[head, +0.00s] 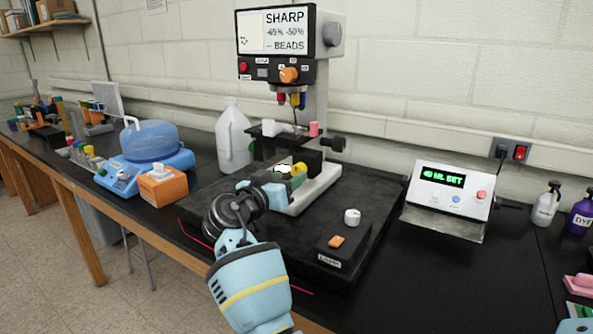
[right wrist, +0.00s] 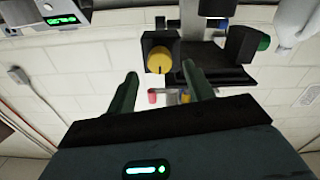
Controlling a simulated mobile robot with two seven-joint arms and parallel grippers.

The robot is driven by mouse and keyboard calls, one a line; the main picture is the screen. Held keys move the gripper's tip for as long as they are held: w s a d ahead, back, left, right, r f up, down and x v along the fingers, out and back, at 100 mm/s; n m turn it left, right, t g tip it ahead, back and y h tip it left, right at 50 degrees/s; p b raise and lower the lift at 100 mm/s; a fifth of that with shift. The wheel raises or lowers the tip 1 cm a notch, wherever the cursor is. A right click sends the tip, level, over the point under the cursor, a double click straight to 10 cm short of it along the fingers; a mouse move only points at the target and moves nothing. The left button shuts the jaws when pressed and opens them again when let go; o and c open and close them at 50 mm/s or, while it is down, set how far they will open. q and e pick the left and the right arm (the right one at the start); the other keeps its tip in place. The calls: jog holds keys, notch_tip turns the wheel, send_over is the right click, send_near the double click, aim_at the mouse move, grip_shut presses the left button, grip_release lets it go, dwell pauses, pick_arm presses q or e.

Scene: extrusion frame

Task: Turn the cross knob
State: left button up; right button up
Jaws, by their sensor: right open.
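A round yellow knob (right wrist: 160,60) with a dark mark sits on a dark block of the bench machine. It also shows in the head view (head: 301,168), partly covered by my right gripper. No knob in view carries a readable "cross" label. My right gripper (head: 294,178) is open, low in front of the machine. In the right wrist view its two green fingers (right wrist: 160,82) point toward the yellow knob, one to each side of it in the picture. The knob appears just beyond the fingertips; I cannot tell whether they touch. My left gripper is out of view.
The machine (head: 306,110) has an orange knob (head: 289,75), a grey side knob (head: 333,34) and a black side knob (head: 338,144). A black box with a white knob (head: 352,216) stands on its base. A white jug (head: 232,140) is left; a display unit (head: 448,195) is right.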

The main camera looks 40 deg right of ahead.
aim_at(296, 171)
jog(key=x, duration=0.3)
jog(key=shift+d+r, duration=0.1)
jog(key=shift+d, duration=0.05)
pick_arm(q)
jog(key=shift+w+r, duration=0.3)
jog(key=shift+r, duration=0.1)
pick_arm(e)
jog(key=shift+w+d, duration=0.2)
jog(key=shift+d, duration=0.15)
jog(key=c, duration=1)
pick_arm(q)
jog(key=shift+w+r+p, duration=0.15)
jog(key=shift+p, duration=0.15)
pick_arm(e)
jog(key=shift+o, duration=0.2)
jog(key=shift+n, duration=0.3)
